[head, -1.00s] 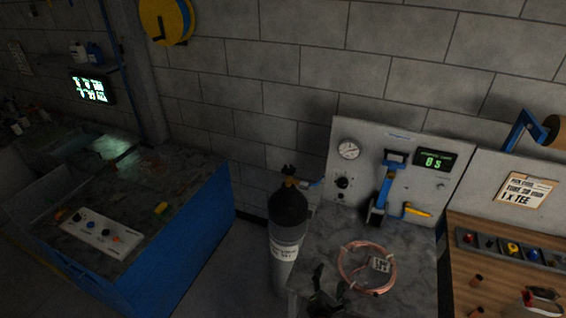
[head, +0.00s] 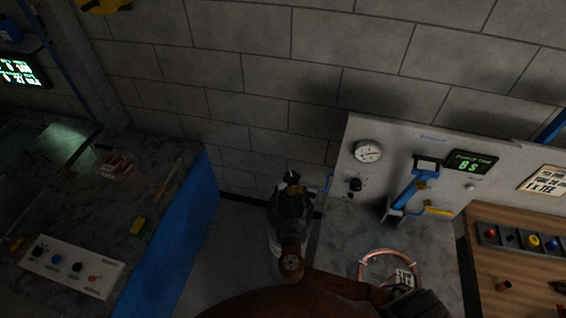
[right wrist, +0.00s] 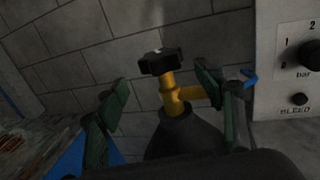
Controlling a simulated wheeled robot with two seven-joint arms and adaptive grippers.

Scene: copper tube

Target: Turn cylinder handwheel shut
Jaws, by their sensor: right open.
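The gas cylinder (head: 273,243) stands between the benches, partly hidden behind my right arm. Its black handwheel (right wrist: 160,62) sits on a brass valve (right wrist: 174,97) above the dark cylinder shoulder (right wrist: 187,138) in the right wrist view. The handwheel also shows in the head view (head: 291,177). My right gripper (right wrist: 162,86) is open and empty, its green-padded fingers spread to either side of the valve and handwheel, apart from the handwheel. In the head view my right gripper (head: 290,195) is dark and hard to separate from the cylinder top. My left gripper is not in view.
A panel with a gauge (head: 367,151) and a green display (head: 470,163) stands to the right. A blue lever tool (head: 413,190) and a copper coil (head: 392,253) are on the bench beside it. The blue bench (head: 180,240) is left. The wall lies behind the cylinder.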

